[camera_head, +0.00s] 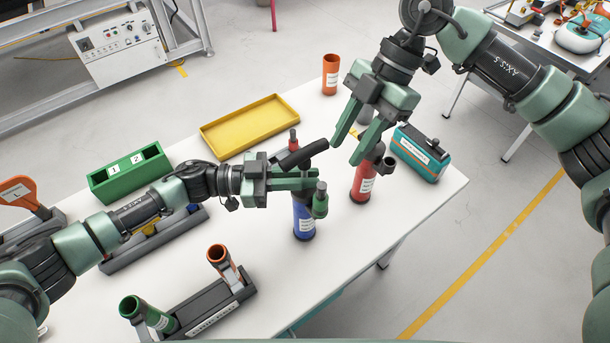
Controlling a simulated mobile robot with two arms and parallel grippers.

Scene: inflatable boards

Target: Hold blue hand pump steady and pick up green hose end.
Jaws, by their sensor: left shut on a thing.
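My right gripper (348,152) is open and empty, above and right of the blue pump, near the red pump (362,185).
An orange-rimmed hose end (217,254) stands in the same holder. A yellow tray (250,126), a green box (130,173), an orange cup (331,74) and a teal device (420,153) stand on the table. The right front of the table is clear.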

